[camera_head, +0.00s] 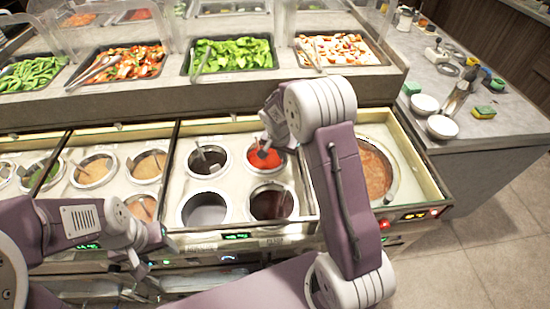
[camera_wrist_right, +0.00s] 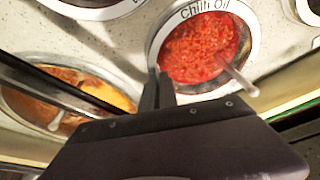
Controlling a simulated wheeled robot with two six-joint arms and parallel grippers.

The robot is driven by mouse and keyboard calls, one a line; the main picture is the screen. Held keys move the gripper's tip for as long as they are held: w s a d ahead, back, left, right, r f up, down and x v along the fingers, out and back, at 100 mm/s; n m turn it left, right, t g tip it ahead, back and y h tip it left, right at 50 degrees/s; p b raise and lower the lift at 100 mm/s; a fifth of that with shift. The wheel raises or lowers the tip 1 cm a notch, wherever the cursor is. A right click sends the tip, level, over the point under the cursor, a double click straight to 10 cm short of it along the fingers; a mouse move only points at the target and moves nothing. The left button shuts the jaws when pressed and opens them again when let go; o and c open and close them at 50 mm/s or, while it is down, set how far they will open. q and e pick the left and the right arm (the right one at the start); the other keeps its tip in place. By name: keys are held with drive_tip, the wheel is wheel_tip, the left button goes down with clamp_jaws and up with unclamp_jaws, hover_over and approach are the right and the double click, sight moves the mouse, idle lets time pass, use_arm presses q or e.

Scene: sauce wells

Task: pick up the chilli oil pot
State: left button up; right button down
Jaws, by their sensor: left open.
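The chilli oil pot (camera_head: 265,158) is a round well with a pale rim and bright red contents, set in the counter. In the right wrist view the pot (camera_wrist_right: 205,48) shows its "Chilli Oil" label on the rim and a spoon handle leaning out. My right gripper (camera_head: 264,150) is at the pot from above. In the right wrist view its dark fingers (camera_wrist_right: 158,88) are close together at the pot's rim; whether they clasp it is unclear. My left gripper (camera_head: 152,250) is open and empty by the counter's front edge.
A dark sauce pot (camera_head: 272,204), a grey pot (camera_head: 204,209) and another pot (camera_head: 208,161) stand beside it. A large round pot (camera_head: 375,172) is to the right. Vegetable trays (camera_head: 230,56) line the back. A side counter (camera_head: 500,128) holds white bowls (camera_head: 441,127).

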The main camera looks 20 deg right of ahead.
drive_tip(key=shift+w+r, duration=0.15)
drive_tip(key=shift+r, duration=0.55)
wheel_tip(320, 180, up, 17)
drive_tip(key=p, duration=0.2)
drive_tip(key=shift+f, duration=0.1)
wheel_tip(320, 180, up, 2)
drive_tip(key=shift+r+p, duration=0.1)
drive_tip(key=shift+p, duration=1.1)
drive_tip(key=shift+w, duration=0.1)
